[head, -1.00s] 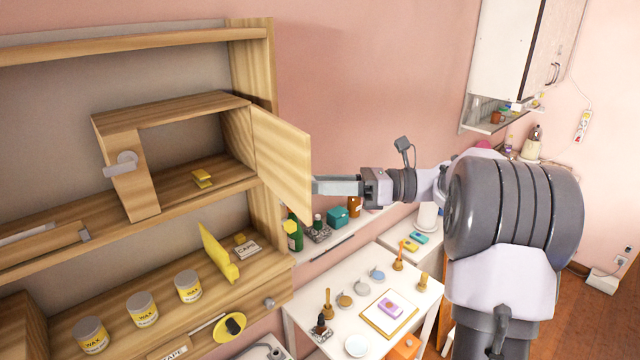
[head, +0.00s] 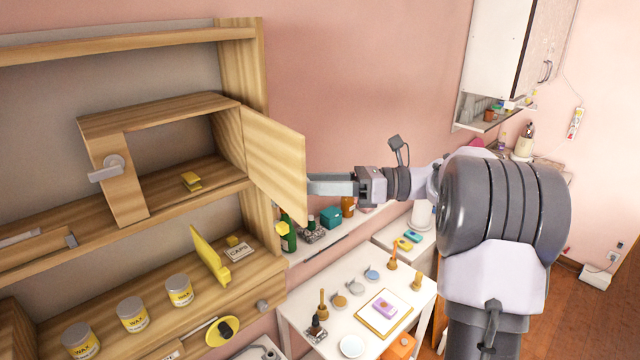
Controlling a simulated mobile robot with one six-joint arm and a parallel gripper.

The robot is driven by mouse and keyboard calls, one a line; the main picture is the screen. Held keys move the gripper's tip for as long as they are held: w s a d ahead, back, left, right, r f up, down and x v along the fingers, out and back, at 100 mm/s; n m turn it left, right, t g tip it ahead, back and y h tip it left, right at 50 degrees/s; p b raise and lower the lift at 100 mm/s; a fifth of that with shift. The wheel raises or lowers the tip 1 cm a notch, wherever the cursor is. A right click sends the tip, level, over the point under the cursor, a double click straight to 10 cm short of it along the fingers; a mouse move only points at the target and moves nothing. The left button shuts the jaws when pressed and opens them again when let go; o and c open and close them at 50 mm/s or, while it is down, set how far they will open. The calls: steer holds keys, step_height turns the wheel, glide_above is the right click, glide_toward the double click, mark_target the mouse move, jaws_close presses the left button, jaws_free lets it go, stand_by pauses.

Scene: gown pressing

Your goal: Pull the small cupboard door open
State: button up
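The small cupboard (head: 160,115) is a wooden box on the shelf at the left. Its plain wooden door (head: 275,160) stands wide open, swung out on its right side. A grey turn-latch (head: 108,168) sits on the front panel at the cupboard's left.
Wax jars (head: 133,314) and a yellow upright piece (head: 209,255) stand on the lower shelf. Bottles (head: 288,232) stand on a ledge below the door. A white table (head: 405,328) with small tools is lower right. Bare pink wall lies behind my arm.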

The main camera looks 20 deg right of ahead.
steer(key=shift+r, duration=0.3)
steer(key=p+v, duration=0.3)
steer(key=v, duration=1.4)
steer(key=shift+s+d+f, duration=0.2)
steer(key=shift+f, duration=0.05)
